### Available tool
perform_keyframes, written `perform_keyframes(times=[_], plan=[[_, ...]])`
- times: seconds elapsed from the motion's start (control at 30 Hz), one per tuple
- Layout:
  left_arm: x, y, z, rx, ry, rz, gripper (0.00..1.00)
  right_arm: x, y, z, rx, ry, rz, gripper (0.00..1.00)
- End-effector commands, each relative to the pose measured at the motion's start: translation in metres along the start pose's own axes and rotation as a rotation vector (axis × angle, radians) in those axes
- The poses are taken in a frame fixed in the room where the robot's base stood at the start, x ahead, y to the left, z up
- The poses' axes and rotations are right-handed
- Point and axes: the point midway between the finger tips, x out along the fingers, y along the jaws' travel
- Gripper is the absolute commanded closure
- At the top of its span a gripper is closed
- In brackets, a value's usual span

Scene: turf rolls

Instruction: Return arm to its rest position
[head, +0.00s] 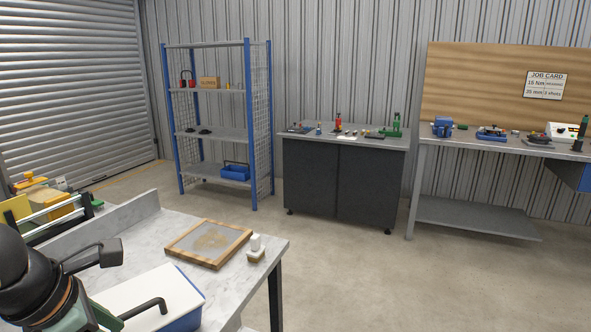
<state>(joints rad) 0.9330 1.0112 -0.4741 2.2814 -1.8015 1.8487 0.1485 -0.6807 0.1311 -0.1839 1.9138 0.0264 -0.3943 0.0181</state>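My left arm comes in at the lower left, with a dark rounded link, a copper-coloured ring and a green part. The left gripper (135,305) is at its end, over the white-topped blue box on the near table. A bent dark rod and a dark block on a thin bracket show there. I cannot make out both fingertips, nor whether they are open or shut. Nothing is clearly seen held. My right arm and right gripper are out of view.
The near marble-topped table (130,230) holds a wood-framed panel (210,242), a small white item (256,247) and the blue box (182,322). Beyond are a blue shelf rack (249,130), a dark cabinet (340,180) and a workbench (470,140). The floor between is clear.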

Motion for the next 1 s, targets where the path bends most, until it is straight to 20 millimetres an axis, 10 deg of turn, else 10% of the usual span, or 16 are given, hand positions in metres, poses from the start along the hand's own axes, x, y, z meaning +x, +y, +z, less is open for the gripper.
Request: perform_keyframes(times=[0.07,0.3,0.53,0.77,1.0], plan=[[0.000,0.000,0.000,0.000,0.000,0.000,0.51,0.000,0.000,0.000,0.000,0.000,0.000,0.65],[0.027,-0.100,0.045,-0.039,-0.208,-0.515,0.51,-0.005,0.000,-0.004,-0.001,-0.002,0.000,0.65],[-0.001,-0.174,0.100,-0.355,-0.487,-1.120,0.51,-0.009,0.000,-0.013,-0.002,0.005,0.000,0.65],[-0.013,-0.138,0.140,-1.089,-0.756,-1.608,0.51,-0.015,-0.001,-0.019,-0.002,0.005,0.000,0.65],[0.101,-0.070,0.086,-2.191,-0.827,-1.673,0.51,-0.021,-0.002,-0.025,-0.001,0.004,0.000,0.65]])
